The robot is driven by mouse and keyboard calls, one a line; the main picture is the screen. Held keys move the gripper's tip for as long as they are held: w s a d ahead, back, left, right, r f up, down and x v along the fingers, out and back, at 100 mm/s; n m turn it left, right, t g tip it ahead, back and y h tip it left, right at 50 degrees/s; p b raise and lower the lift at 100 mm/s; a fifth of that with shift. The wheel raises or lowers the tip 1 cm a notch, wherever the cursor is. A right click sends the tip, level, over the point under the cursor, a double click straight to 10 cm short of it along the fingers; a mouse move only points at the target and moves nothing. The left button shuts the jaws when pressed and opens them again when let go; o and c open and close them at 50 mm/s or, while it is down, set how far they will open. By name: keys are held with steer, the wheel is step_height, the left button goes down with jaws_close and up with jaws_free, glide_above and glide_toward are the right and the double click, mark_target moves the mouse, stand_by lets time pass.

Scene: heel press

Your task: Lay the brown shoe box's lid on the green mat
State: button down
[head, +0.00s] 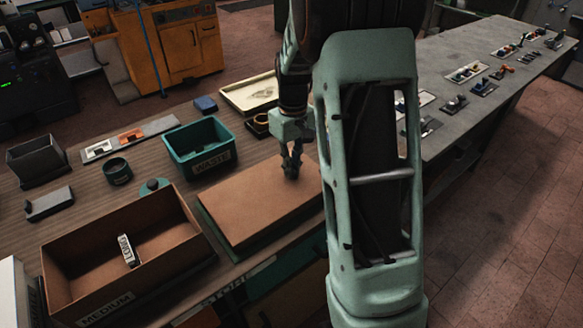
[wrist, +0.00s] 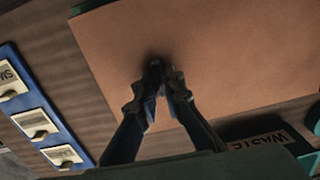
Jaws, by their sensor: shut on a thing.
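The brown lid (head: 255,205) is a flat brown panel lying level over the green mat (head: 214,232), which shows only as a thin dark green strip along the lid's left edge. I cannot tell whether the lid touches the mat or is slightly above it. The brown shoe box (head: 75,267), marked MEDIUM, stands open to the left. My gripper (head: 291,168) points down at the far part of the lid, its fingers shut on it. In the wrist view the fingertips (wrist: 162,75) meet at the lid's surface (wrist: 220,50); the gripped part is hidden.
A teal WASTE bin (head: 197,148) stands just behind the lid. A dark round cup (head: 117,171), a small teal knobbed piece (head: 153,187) and a cream tray (head: 250,94) are nearby. A grey bench (head: 480,75) runs along the right.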

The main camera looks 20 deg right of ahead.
steer(key=shift+f, duration=0.2)
steer(key=shift+f, duration=0.1)
steer(key=c, duration=2.5)
jaws_free()
steer(key=shift+f, duration=0.15)
steer(key=o, duration=0.5)
steer(key=shift+c, duration=0.2)
step_height(320, 180, up, 12)
steer(key=shift+r, duration=0.25)
steer(key=shift+d, duration=0.15)
